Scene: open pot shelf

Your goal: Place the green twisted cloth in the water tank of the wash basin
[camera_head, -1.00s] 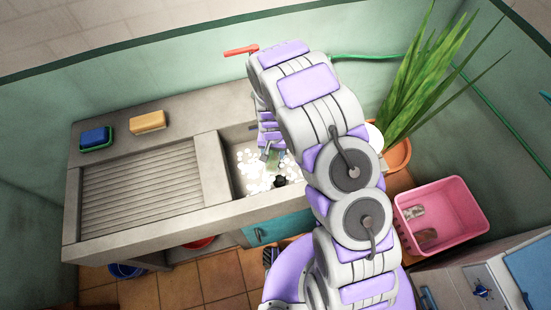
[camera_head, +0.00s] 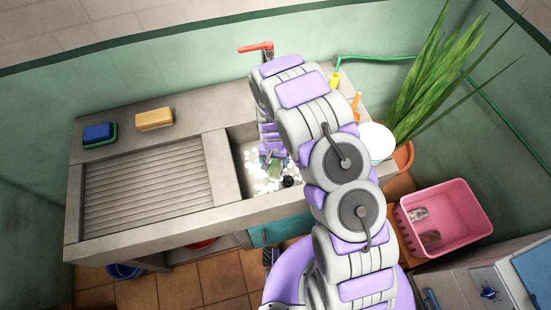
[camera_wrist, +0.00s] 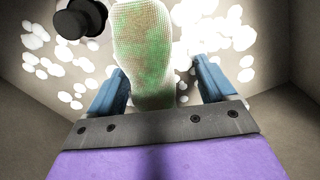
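The green twisted cloth (camera_wrist: 145,45) shows in the wrist view between my gripper's two blue fingers (camera_wrist: 160,72). The fingers are spread, with a visible gap between the cloth and the right finger; the left finger is close to the cloth's edge. In the head view, my gripper (camera_head: 271,155) points down into the water tank (camera_head: 238,158) of the wash basin (camera_head: 180,222). A small green part of the cloth (camera_head: 275,170) shows below it, inside the tank's outline. My arm hides the tank's right side. I cannot tell if the cloth rests on the bottom.
A ribbed washboard (camera_head: 150,188) lies left of the tank. A blue-green sponge (camera_head: 98,134) and a yellow one (camera_head: 154,119) sit on the back ledge. A red-handled tap (camera_head: 256,48), white bowl (camera_head: 377,141), plant (camera_head: 425,90) and pink basket (camera_head: 445,225) are around. A black knob (camera_wrist: 80,18) is near the cloth.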

